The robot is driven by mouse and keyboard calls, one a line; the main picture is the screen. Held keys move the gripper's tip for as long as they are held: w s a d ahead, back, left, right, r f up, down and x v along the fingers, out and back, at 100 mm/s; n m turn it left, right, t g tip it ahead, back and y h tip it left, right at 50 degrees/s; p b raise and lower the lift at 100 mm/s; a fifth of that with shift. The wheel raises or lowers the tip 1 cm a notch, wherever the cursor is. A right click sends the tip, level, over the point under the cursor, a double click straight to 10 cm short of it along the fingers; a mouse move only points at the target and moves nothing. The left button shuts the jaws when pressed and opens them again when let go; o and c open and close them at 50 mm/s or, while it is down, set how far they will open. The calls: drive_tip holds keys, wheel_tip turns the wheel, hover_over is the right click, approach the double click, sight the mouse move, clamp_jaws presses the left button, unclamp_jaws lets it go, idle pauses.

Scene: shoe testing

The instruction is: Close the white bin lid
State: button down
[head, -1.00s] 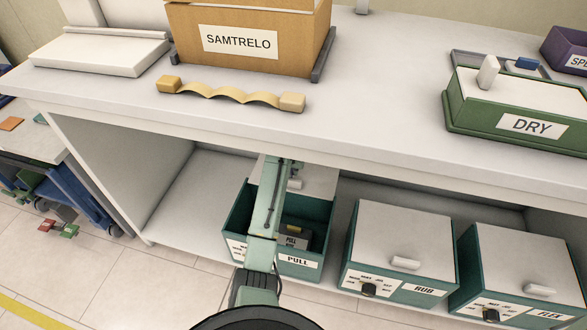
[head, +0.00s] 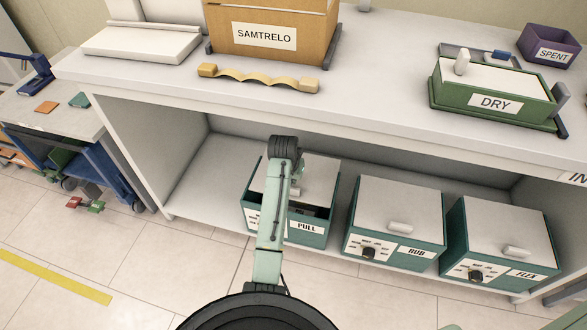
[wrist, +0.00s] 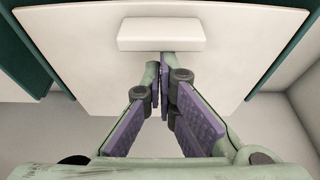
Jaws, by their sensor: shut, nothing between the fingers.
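The teal PULL bin (head: 308,238) stands on the lower shelf, partly behind my arm. Its white lid (head: 322,175) is tilted, with a dark gap between its front edge and the bin's front wall. In the wrist view the lid (wrist: 75,50) fills much of the picture, with its white block handle (wrist: 160,33) near the top. My gripper (wrist: 160,72) is shut and empty, its fingertips just below the handle in that picture. I cannot tell whether they touch the lid. In the head view my arm hides most of the gripper.
The RUB bin (head: 397,236) and FLEX bin (head: 503,245) stand closed to the right. The white table top (head: 370,105) overhangs the shelf and carries the SAMTRELO box (head: 268,15) and green DRY box (head: 490,85). Shelf space left of the PULL bin is clear.

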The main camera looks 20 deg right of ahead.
drive_tip(key=shift+s+a+f+p, duration=0.1)
drive_tip(key=shift+s+a+p, duration=0.6)
drive_tip(key=shift+s, duration=0.4)
drive_tip(key=shift+s+a+f+p, duration=0.1)
drive_tip(key=shift+s+a+p, duration=0.6)
drive_tip(key=shift+s, duration=0.4)
drive_tip(key=shift+a, duration=0.15)
drive_tip(key=v, duration=1.2)
drive_tip(key=shift+d+r, duration=0.25)
drive_tip(key=shift+r, duration=0.05)
drive_tip(key=shift+w, duration=0.15)
